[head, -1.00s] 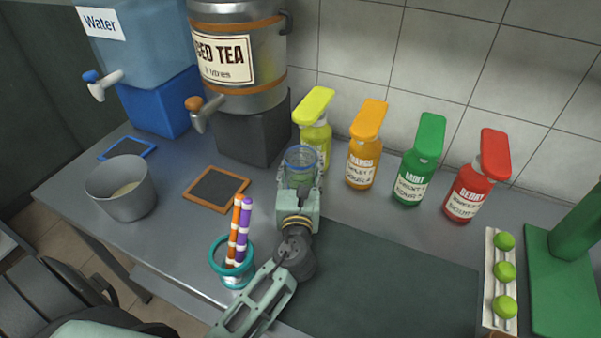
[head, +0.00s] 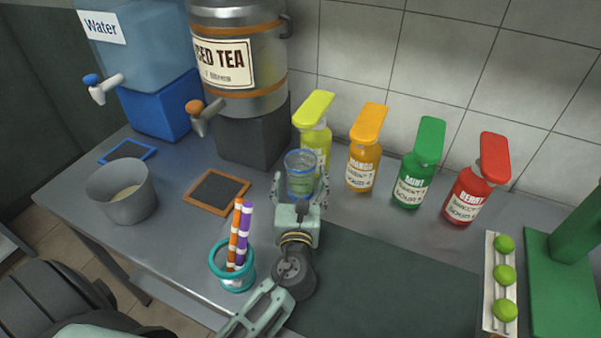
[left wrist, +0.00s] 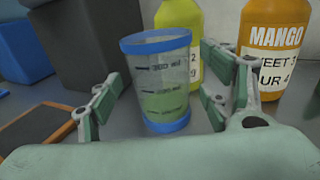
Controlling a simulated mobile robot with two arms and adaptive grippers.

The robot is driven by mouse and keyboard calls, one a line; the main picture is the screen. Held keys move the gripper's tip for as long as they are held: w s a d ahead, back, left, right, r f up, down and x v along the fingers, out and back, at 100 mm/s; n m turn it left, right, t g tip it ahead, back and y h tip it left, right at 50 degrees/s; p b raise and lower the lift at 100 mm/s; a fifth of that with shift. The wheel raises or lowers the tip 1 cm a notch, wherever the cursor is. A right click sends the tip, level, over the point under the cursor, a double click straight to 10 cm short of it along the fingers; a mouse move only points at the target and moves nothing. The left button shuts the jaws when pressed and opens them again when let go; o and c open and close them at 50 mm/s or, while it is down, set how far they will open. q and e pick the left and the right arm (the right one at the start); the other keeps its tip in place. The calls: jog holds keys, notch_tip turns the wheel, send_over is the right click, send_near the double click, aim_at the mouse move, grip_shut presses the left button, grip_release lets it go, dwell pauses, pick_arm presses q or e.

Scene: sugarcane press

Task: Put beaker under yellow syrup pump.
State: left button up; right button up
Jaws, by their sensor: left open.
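The clear beaker (head: 300,172) with blue rims stands upright on the table, directly in front of the yellow syrup pump bottle (head: 318,138). The bottle's yellow pump head (head: 314,107) reaches out toward the beaker's far side. My left gripper (head: 300,190) is open, with its fingers on either side of the beaker's near part. In the left wrist view the beaker (left wrist: 158,80) shows graduation marks and stands between the spread fingers, with gaps on both sides. The yellow bottle (left wrist: 182,35) is behind it. My right gripper is not in view.
The orange mango bottle (head: 362,165), green mint bottle (head: 412,180) and red berry bottle (head: 468,192) stand to the right. A straw cup (head: 233,270), a grey bucket (head: 122,196) and the iced tea dispenser (head: 238,65) are to the left. The dark mat area (head: 395,290) is clear.

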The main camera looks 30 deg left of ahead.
pick_arm(q)
jog(key=v, duration=0.9)
